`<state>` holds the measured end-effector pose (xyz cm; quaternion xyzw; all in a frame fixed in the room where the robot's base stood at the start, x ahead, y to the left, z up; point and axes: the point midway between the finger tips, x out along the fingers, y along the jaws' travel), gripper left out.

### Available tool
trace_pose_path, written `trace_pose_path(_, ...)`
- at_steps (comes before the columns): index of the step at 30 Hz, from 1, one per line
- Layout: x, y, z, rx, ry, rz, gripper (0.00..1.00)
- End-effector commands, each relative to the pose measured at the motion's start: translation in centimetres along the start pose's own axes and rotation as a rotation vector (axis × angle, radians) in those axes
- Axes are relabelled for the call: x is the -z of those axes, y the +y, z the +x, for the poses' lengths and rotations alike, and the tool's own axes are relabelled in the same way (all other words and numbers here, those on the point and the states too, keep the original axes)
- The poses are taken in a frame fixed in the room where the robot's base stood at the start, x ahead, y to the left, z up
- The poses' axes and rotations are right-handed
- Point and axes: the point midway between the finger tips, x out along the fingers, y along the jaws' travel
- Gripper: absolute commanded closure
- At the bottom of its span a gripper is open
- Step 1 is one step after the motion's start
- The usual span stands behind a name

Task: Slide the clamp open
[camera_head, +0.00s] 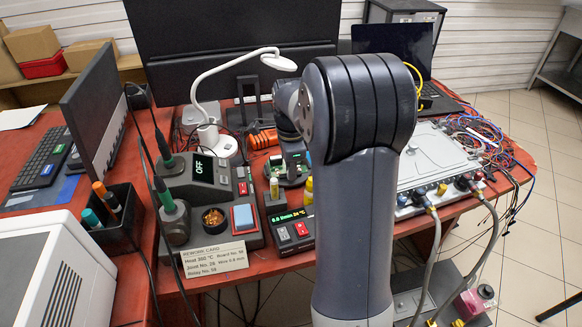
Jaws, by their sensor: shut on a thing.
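A small dark holder with a green circuit board (285,169) stands at the middle of the red bench, behind the flow display. It looks like the clamp (273,190), with a yellow part on its left; a second yellow part (309,190) shows at its right. My arm reaches over from the front, and my gripper (295,172) is down at the board holder, shut on what seems to be the clamp. The fingertips are small and dark, and my large arm link hides what lies just right of them. How far the clamp is open cannot be told.
A flow display (293,229) reading 0.0 l/min and 24 °C stands in front. A soldering station (203,177) reading OFF is at left, with a label card (213,260). A white lamp (217,140) stands behind. A grey metal box (435,155) with hoses and loose wires is at right.

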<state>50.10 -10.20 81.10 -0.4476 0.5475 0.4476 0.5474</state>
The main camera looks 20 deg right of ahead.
Motion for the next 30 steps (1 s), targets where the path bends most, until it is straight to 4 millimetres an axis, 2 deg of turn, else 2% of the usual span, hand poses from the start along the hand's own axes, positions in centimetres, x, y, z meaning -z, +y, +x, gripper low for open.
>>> trace_pose_path(7, 0.0, 0.3, -0.1, 0.0, 0.0, 0.0, 1.0)
trace_pose_path(13, 0.0, 1.9, -0.1, -0.001, 0.0, 0.0, 1.0)
trace_pose_path(20, 0.0, 1.9, 0.0, 0.0, 0.0, 0.0, 1.0)
trace_pose_path(21, 0.0, 1.9, 0.0, 0.0, 0.0, 0.0, 0.86)
trace_pose_path(30, 0.0, 1.9, 0.0, 0.0, 0.0, 0.0, 0.65)
